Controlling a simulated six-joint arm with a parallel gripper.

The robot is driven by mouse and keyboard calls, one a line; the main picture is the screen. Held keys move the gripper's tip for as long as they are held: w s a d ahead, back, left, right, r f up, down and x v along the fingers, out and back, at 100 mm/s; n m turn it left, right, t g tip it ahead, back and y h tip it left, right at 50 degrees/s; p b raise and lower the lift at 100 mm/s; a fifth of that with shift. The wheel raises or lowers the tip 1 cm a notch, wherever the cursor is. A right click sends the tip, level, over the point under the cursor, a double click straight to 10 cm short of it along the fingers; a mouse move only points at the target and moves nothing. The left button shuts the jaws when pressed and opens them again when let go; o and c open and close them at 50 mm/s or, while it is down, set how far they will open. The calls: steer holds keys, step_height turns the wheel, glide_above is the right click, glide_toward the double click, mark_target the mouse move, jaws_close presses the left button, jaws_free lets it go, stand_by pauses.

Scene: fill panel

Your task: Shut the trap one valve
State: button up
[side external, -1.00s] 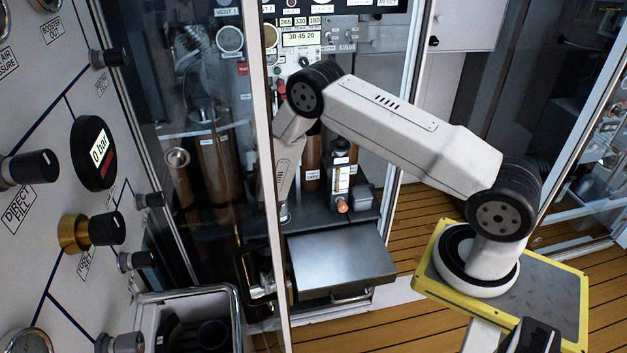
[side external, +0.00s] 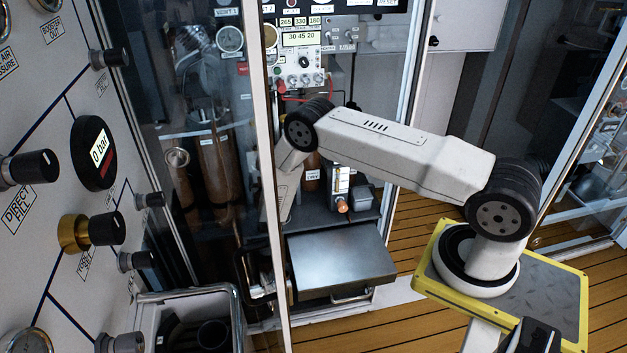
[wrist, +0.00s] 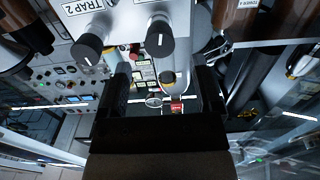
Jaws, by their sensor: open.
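In the wrist view, a white panel block hangs at the top with a "TRAP 2" label (wrist: 82,7). Two black knobs with white pointer lines hang below it: one at the left (wrist: 88,48) and one near the middle (wrist: 160,36). The middle knob's label is cut off, so I cannot read whether it is the trap one valve. My gripper (wrist: 163,90) is open, its two dark fingers spread apart below the middle knob. A smaller dark knob shows between the fingers, farther off.
In the side external view, a glass-fronted cabinet post (side external: 279,180) stands beside my forearm. A flat grey metal box (side external: 340,262) lies below my arm. Copper-coloured cylinders (side external: 215,168) stand behind the glass. A panel with large knobs (side external: 105,228) fills the left.

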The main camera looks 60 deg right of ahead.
steer(key=shift+x, duration=3)
jaws_close()
steer(key=shift+f, duration=0.1)
steer(key=shift+m, duration=0.3)
steer(key=shift+m, duration=2.1)
jaws_free()
